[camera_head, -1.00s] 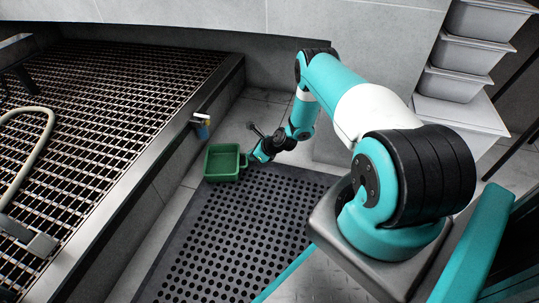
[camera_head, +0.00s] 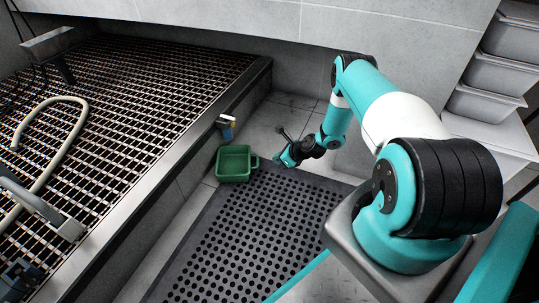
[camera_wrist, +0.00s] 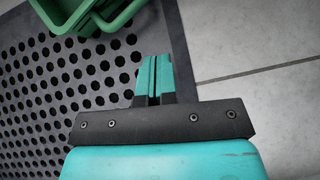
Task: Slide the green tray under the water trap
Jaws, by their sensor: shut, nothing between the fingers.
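The green tray (camera_head: 233,175) is an empty open box with a loop handle on its right side. In the wrist view my gripper (camera_wrist: 153,70) is shut and empty. The tray (camera_wrist: 66,14) shows there at the top left, partly cut off.
The black perforated mat (camera_head: 250,230) covers the floor in front. A raised platform with a metal grating (camera_head: 120,110) and a hose (camera_head: 70,140) bounds the left. Grey bins (camera_head: 505,72) stack at the right. Bare tiles lie behind the mat.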

